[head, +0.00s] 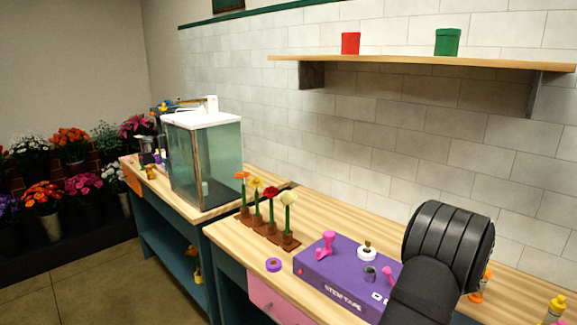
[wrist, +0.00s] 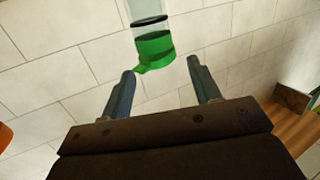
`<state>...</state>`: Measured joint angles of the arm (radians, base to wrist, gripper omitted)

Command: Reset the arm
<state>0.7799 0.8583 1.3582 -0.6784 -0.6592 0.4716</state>
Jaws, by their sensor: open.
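In the wrist view, my gripper (wrist: 160,70) has its two blue-grey fingers spread apart, with tiled wall behind them. A clear cylinder with a green end (wrist: 155,46) shows just beyond the fingertips. Nothing is clamped between the fingers, and I cannot tell how far off the cylinder is. In the head view, my black arm (head: 445,250) rises at the lower right, in front of the workbench. My fingers are not visible there.
The wooden bench (head: 225,228) holds a purple box (head: 335,285) with small items on top and several flowers (head: 270,212) in brown holders. A glass tank (head: 222,160) stands farther left. A wall shelf (head: 400,61) carries a red pot (head: 350,43) and a green pot (head: 447,42).

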